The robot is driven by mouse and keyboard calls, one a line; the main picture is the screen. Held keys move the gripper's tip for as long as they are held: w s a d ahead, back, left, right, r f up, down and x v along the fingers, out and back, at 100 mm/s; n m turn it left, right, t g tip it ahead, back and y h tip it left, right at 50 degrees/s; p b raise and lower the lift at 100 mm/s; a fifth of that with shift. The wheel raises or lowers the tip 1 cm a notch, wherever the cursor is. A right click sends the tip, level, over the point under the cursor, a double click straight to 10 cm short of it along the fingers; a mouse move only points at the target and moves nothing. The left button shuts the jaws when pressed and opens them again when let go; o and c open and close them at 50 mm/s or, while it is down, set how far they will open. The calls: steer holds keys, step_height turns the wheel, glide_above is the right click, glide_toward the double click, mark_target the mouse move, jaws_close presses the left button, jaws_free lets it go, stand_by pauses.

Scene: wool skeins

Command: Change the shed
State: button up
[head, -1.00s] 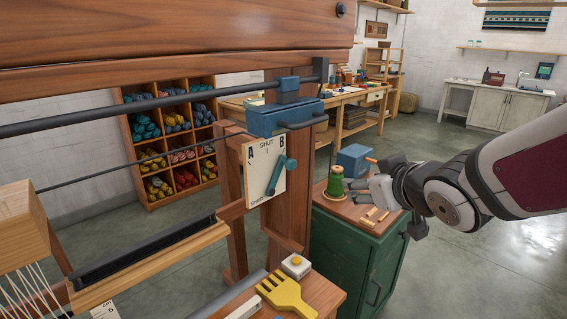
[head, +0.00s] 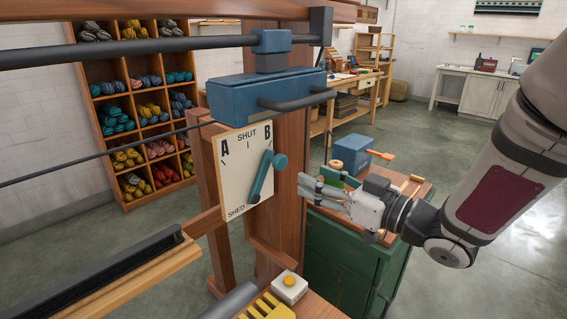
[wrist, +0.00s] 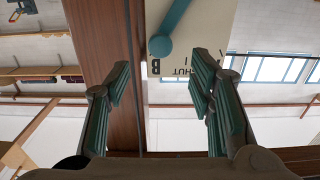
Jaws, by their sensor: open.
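The shed panel (head: 236,186) is a cream plate marked A, SHUT and B, mounted on the loom's wooden post. Its teal lever (head: 261,180) slants up to the right, with its round knob (head: 280,161) on the B side. My gripper (head: 309,186) is open and empty, just right of the panel and apart from the lever. In the wrist view the green-padded fingers (wrist: 162,78) are spread wide. The knob (wrist: 159,47) and lever (wrist: 176,18) show beyond the fingertips, between them, with the panel upside down.
A blue housing with a dark bar (head: 265,95) sits above the panel. A green cabinet (head: 345,250) with a blue box (head: 352,155) and small wooden pieces stands below and behind my gripper. A yellow comb (head: 265,308) and a button box (head: 289,287) lie on the near ledge.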

mark_target(283, 164)
steer(key=x, duration=1.1)
steer(key=shift+s, duration=0.1)
jaws_close()
